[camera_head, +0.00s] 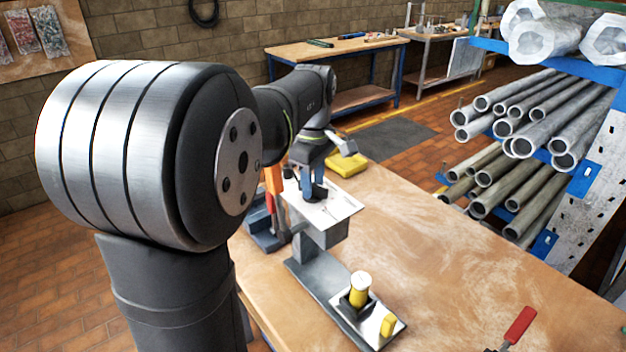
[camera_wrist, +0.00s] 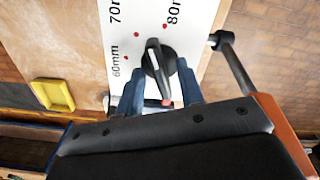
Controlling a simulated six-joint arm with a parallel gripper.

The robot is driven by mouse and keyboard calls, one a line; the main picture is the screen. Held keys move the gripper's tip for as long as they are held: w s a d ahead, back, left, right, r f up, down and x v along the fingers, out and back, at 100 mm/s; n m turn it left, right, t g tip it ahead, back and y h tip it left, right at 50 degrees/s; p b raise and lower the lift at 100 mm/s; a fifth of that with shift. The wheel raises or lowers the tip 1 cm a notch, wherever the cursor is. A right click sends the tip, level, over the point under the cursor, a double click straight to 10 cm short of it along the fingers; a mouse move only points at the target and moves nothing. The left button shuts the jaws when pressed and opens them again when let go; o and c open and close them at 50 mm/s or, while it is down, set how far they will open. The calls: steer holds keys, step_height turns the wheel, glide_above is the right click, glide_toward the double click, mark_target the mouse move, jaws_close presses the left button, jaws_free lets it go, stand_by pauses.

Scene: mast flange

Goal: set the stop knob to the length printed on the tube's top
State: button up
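The stop knob (camera_wrist: 155,62) is black with a white line. It sits on a white plate (camera_wrist: 200,20) printed with 60mm and partly cut-off 70 and 80 marks, with red dots beside them. The knob's white line points up in the wrist view, between the 60 and 80 dots, toward the 70 side. My gripper (camera_wrist: 158,82) has its blue fingers on either side of the knob, apart, with gaps showing. In the head view my gripper (camera_head: 314,190) is down at the plate (camera_head: 335,207). The yellow tube (camera_head: 358,295) stands upright in a holder; its white top's print is too small to read.
A yellow tray (camera_wrist: 53,94) lies on the table near the plate. A red-handled tool (camera_head: 519,325) lies at the front right. The table's right part (camera_head: 450,235) is clear. Pipe racks stand beyond.

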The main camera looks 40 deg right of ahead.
jaws_close()
steer(key=m, duration=0.4)
steer(key=shift+m, duration=0.3)
steer(key=shift+o, duration=0.2)
jaws_free()
